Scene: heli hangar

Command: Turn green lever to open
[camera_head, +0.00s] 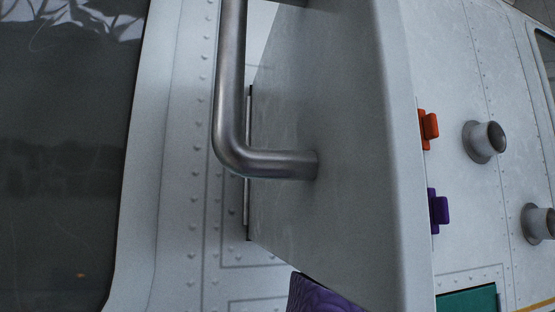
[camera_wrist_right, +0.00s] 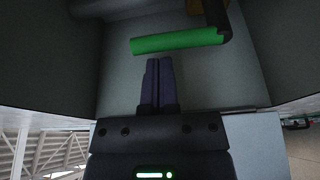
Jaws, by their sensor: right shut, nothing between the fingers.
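The green lever (camera_wrist_right: 178,40) is a green bar in the upper middle of the right wrist view, set in front of a grey surface and joined to a dark bracket at its right end. My right gripper (camera_wrist_right: 158,62) is shut and empty, its two purple fingers together. The fingertips are just below the bar in the picture; I cannot tell whether they touch it. The lever does not show in the head view. A purple ridged part (camera_head: 318,294) at the bottom of the head view may be mine. My left gripper is not in view.
A grey open panel (camera_head: 330,130) with a bent metal handle (camera_head: 229,90) fills the middle of the head view. To its right are an orange knob (camera_head: 429,125), a purple knob (camera_head: 439,211), two round metal fittings (camera_head: 485,141) and a green panel (camera_head: 468,301).

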